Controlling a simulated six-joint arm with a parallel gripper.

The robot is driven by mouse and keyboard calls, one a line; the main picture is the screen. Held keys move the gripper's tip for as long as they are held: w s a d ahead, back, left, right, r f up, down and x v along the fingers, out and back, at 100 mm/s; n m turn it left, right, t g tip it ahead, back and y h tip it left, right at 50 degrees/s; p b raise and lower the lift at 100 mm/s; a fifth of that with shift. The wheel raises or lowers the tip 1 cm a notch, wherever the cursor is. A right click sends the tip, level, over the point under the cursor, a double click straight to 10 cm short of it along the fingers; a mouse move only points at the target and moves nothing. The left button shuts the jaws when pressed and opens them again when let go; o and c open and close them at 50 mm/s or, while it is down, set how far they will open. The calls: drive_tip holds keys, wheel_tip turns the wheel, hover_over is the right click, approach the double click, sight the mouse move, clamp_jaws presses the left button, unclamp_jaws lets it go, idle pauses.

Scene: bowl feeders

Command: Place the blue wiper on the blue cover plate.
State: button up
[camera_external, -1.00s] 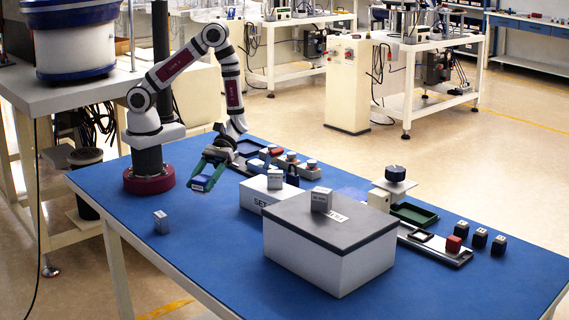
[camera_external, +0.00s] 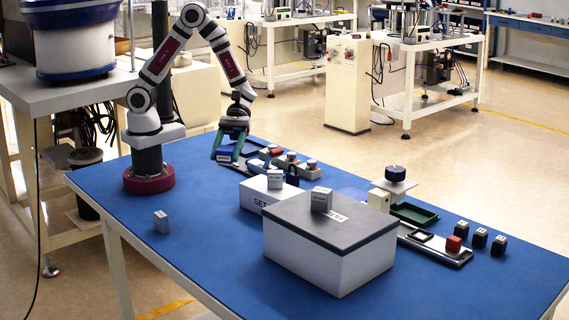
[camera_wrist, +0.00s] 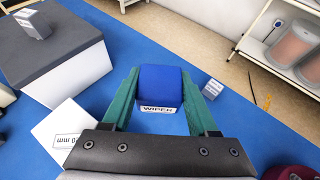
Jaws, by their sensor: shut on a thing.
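My gripper (camera_external: 232,140) is shut on the blue wiper (camera_external: 225,154), which hangs above the back left part of the table. In the wrist view, the wiper (camera_wrist: 160,86) sits between the two green fingers of my gripper (camera_wrist: 160,95). Its top is plain blue, and a white label reading WIPER faces my gripper. I cannot clearly pick out the blue cover plate. A faint lighter blue patch (camera_external: 352,192) shows behind the large box, but I cannot tell whether it is the plate.
A large grey box (camera_external: 325,262) with a dark lid and a small block (camera_external: 321,200) stands mid-table. A small grey block (camera_external: 161,222) is at left. Dark trays with parts line the back edge. The front left is mostly clear.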

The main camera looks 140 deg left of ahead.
drive_tip(key=w+a+n+t+y, duration=0.4)
drive_tip(key=w+a+n+y, duration=0.15)
drive_tip(key=w+a, duration=0.45)
drive_tip(key=n+t+y, duration=0.1)
drive_tip(key=n+y, duration=0.4)
hover_over(353, 195)
drive_tip(key=s+d, duration=0.3)
wheel_tip(353, 195, down, 11)
drive_tip(key=shift+f, duration=0.2)
drive_tip(key=f, duration=0.4)
drive_tip(key=shift+a, duration=0.2)
drive_tip(key=shift+f, duration=0.2)
drive_tip(key=o, duration=1.4)
drive_tip(key=shift+c, duration=0.2)
